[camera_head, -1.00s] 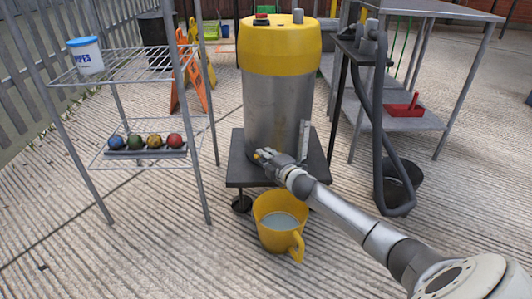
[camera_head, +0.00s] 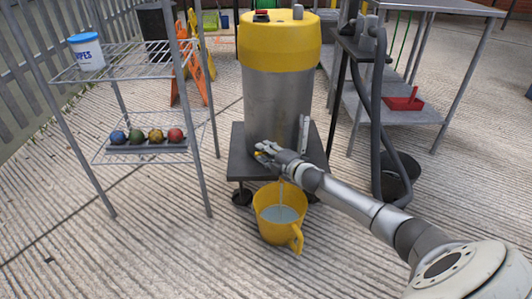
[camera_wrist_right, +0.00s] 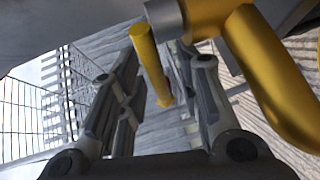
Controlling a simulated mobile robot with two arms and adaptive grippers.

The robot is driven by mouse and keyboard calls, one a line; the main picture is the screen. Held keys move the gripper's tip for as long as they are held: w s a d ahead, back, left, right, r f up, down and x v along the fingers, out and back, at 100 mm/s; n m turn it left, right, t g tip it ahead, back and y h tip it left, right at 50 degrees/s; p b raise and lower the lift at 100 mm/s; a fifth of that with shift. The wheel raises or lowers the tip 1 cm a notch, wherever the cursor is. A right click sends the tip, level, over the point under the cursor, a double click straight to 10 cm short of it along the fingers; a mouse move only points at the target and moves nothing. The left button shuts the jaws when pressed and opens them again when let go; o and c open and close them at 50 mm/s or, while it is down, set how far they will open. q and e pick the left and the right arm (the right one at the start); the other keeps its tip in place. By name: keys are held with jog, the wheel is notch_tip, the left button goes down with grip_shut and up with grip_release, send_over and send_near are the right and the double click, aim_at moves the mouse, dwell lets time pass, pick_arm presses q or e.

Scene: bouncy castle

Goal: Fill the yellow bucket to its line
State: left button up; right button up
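The yellow bucket (camera_head: 268,230) stands upright on the ground below the drum's front, its handle toward me. Greyish water (camera_head: 283,215) is inside, and a thin stream (camera_head: 281,192) falls into it. No fill line can be made out. My right gripper (camera_head: 262,150) is at the front of the steel drum with the yellow top (camera_head: 279,90), above the bucket. In the right wrist view its fingers (camera_wrist_right: 158,85) are apart, with a yellow lever (camera_wrist_right: 148,60) between them and a gap beside it. A thick yellow pipe (camera_wrist_right: 270,75) is close on the right. My left gripper is not in view.
The drum stands on a low dark stand (camera_head: 237,168). A wire rack (camera_head: 110,68) at left holds a white tub (camera_head: 86,52) and several coloured balls (camera_head: 145,136). A dark bucket (camera_head: 400,178) and hose stand at right. The ground before the bucket is clear.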

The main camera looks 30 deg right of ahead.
jog(key=s+d+r, duration=0.1)
jog(key=s+r, duration=0.1)
jog(key=s, duration=0.9)
jog(key=shift+s, duration=0.4)
jog(key=shift+r, duration=0.1)
